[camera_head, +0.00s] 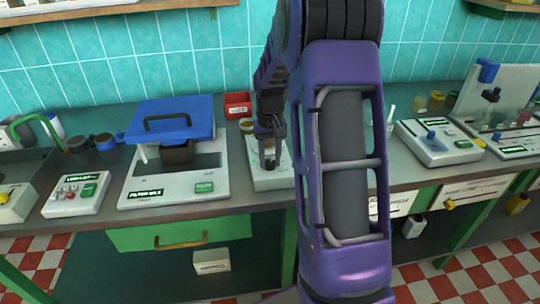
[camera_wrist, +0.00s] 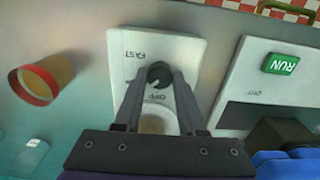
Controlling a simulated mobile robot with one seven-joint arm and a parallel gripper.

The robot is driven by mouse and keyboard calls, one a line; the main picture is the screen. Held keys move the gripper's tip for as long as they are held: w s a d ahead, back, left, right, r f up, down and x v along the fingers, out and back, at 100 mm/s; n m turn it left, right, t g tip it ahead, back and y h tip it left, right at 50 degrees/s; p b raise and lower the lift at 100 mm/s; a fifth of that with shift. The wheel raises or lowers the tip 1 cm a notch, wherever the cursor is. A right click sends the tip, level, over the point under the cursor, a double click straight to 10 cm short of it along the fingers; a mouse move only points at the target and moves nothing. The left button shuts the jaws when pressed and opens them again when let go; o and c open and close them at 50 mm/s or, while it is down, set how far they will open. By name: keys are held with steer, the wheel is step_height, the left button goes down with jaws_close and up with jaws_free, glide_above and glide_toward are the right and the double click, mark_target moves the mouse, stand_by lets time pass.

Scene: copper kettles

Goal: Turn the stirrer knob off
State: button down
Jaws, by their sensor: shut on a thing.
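The stirrer (camera_head: 270,181) is a small white box on the bench, partly hidden behind my arm in the head view. In the wrist view the stirrer (camera_wrist: 185,50) shows upside down, with the labels FAST and OFF and a round pale plate between my fingers. Its black round knob (camera_wrist: 159,74) sits between the two fingertips of my gripper (camera_wrist: 157,80), which is shut on it. Which way the knob points is too small to tell. In the head view my gripper (camera_head: 268,158) reaches down onto the stirrer, and the knob is hidden.
A white machine with a raised blue lid (camera_head: 170,112) stands close left of the stirrer. A red box (camera_head: 237,104) is behind it. A cup with a red rim (camera_wrist: 42,80) is near it in the wrist view. A white instrument (camera_head: 438,142) stands to the right.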

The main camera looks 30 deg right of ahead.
mark_target(270, 162)
steer(key=n+p, duration=0.1)
steer(key=n, duration=0.3)
steer(key=shift+r+n, duration=0.1)
steer(key=shift+n, duration=0.2)
steer(key=shift+n+p, duration=0.65)
steer(key=shift+n, duration=1.35)
steer(key=shift+c, duration=2.4)
jaws_free()
step_height(270, 162, up, 17)
steer(key=p, duration=0.1)
steer(key=shift+r, duration=0.15)
